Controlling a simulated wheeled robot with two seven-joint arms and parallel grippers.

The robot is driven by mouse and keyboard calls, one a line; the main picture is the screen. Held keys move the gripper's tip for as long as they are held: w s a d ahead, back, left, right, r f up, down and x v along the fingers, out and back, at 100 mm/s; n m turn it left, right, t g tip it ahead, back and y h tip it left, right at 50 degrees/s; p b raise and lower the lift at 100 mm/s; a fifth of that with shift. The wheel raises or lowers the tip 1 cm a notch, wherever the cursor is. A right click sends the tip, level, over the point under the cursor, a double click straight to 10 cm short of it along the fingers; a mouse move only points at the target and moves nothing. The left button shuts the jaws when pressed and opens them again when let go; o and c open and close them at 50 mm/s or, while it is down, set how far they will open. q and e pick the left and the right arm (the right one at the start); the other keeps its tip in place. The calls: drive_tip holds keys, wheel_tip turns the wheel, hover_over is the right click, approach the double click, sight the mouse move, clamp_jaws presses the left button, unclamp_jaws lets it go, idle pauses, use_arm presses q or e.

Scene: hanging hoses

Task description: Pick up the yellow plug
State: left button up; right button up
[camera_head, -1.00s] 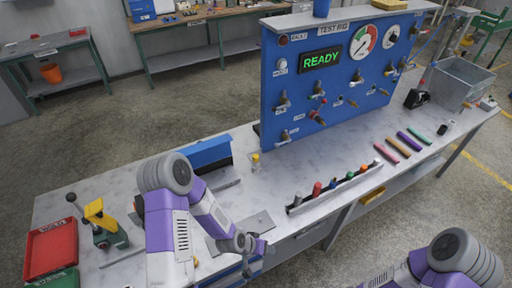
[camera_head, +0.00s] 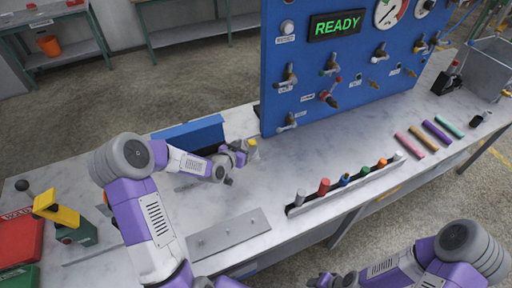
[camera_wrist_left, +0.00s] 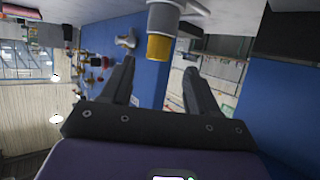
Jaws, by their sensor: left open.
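The yellow plug (camera_head: 252,147) stands on the bench in front of the test panel, partly hidden by my left gripper (camera_head: 240,152). In the left wrist view the plug shows as a yellow end (camera_wrist_left: 158,47) on a grey cylindrical body (camera_wrist_left: 164,18). My left gripper's two dark fingers (camera_wrist_left: 158,72) are open and empty. The plug lies just beyond the fingertips, roughly in line with the gap between them. My right gripper (camera_head: 322,280) is at the bottom edge of the head view, too small and cut off to tell its jaws.
The blue test panel (camera_head: 350,65) with its fittings rises behind the plug. A rack (camera_head: 298,210) of coloured plugs stands at the bench's front edge. A metal plate (camera_head: 230,233) lies nearer my arm. A blue box (camera_head: 190,132) is behind the left wrist. Coloured tubes (camera_head: 437,131) lie at right.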

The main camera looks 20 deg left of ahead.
sight(255, 141)
use_arm(q)
drive_tip(key=shift+w+f, duration=0.1)
drive_tip(key=shift+w, duration=0.2)
drive_tip(key=x, duration=0.6)
drive_tip(key=shift+w+d+f, duration=0.25)
drive_tip(key=shift+f, duration=0.15)
drive_tip(key=c, duration=1)
